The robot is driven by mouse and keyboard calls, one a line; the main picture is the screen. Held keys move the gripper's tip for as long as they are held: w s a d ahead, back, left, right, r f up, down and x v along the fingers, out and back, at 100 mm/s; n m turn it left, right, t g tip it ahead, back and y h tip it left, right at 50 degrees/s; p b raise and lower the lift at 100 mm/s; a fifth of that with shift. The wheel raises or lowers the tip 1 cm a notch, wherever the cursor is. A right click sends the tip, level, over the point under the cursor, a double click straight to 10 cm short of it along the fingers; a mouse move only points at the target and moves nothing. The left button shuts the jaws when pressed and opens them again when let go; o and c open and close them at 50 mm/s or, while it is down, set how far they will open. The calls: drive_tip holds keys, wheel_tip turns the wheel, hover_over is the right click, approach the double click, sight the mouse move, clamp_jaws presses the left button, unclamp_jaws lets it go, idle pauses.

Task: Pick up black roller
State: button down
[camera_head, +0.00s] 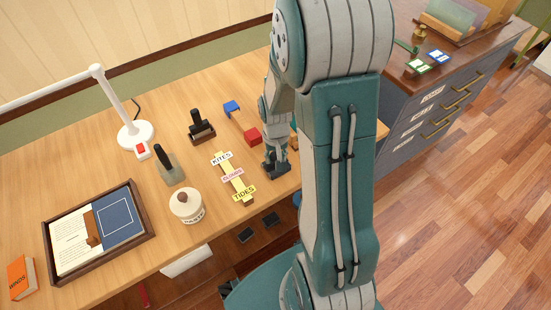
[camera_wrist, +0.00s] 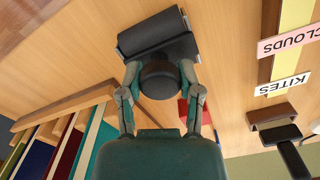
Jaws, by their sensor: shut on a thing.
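The black roller (camera_wrist: 158,38) shows in the wrist view as a dark cylinder in a dark frame with a round black handle. My gripper (camera_wrist: 159,78) is shut on the handle, one finger on each side of it. In the head view, my gripper (camera_head: 274,146) points down near the table's front right edge, with the black roller (camera_head: 276,168) below it. I cannot tell whether the roller touches the table.
The yellow strip (camera_head: 233,179) with word labels lies left of the roller. A red-and-blue piece (camera_head: 252,135), a dark stamp (camera_head: 201,127), a grey block with black handle (camera_head: 170,174), a white jar (camera_head: 187,207), a framed tray (camera_head: 148,228) and a lamp (camera_head: 135,134) share the table.

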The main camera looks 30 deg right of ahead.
sight(276, 155)
drive_tip(key=shift+w+r, duration=0.1)
drive_tip(key=shift+r, duration=0.3)
wheel_tip(276, 155, up, 3)
drive_tip(key=shift+f, duration=0.2)
drive_tip(key=s+a+r, duration=0.9)
drive_tip(key=s+a, duration=0.1)
drive_tip(key=shift+r, duration=0.25)
drive_tip(key=c, duration=1)
unclamp_jaws()
drive_tip(key=shift+c, duration=1.4)
